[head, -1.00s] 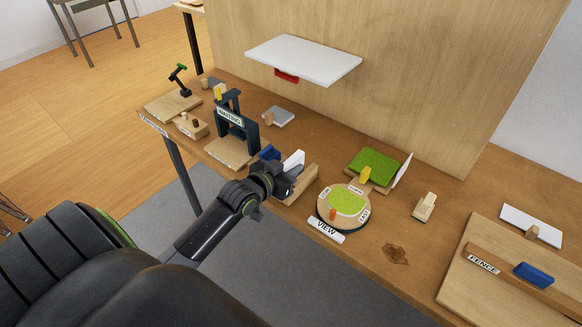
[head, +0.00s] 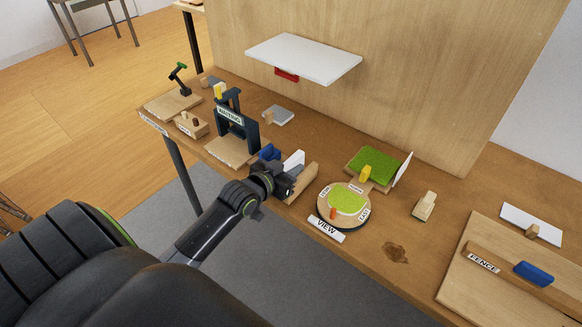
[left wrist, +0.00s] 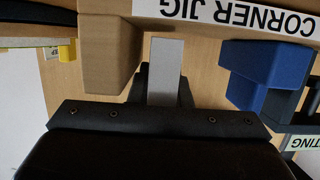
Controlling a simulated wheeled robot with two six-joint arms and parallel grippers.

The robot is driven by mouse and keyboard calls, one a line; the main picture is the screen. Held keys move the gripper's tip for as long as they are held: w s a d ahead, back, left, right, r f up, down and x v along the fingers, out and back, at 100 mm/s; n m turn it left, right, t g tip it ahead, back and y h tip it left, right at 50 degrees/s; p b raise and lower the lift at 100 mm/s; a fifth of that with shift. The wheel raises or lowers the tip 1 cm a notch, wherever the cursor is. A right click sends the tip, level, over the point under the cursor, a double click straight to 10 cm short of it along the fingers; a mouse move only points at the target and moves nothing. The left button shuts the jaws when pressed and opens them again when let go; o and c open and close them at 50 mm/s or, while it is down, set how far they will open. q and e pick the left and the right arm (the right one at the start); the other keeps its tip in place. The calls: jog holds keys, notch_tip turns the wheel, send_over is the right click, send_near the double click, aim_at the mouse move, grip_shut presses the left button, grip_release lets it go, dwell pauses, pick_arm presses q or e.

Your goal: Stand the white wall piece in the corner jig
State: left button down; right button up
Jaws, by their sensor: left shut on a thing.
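The white wall piece (head: 293,160) stands roughly upright at my left gripper (head: 284,182), near the front edge of the bench. In the left wrist view its pale narrow edge (left wrist: 166,62) shows between the fingers of my left gripper (left wrist: 163,88), which is shut on it. The corner jig (head: 304,183) is a wooden block just right of the gripper. In the left wrist view a wooden wall of the jig (left wrist: 108,52) is close beside the piece, and the CORNER JIG label is ahead. The gripper hides the piece's lower end, so I cannot tell whether it is seated. My right gripper is not in view.
A blue block (head: 269,153) is close left of the piece. A dark frame (head: 237,120) stands farther left. A round VIEW turntable (head: 343,206) and a green tile (head: 375,164) are to the right. A white shelf (head: 304,59) juts from the back panel.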

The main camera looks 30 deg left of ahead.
pick_arm(q)
jog(key=shift+s+f, duration=0.1)
jog(key=shift+f, duration=0.15)
jog(key=c, duration=1.4)
grip_release()
jog(key=shift+a, duration=0.1)
jog(key=shift+o, duration=0.7)
jog(key=shift+a+f, duration=0.1)
jog(key=shift+f, duration=0.05)
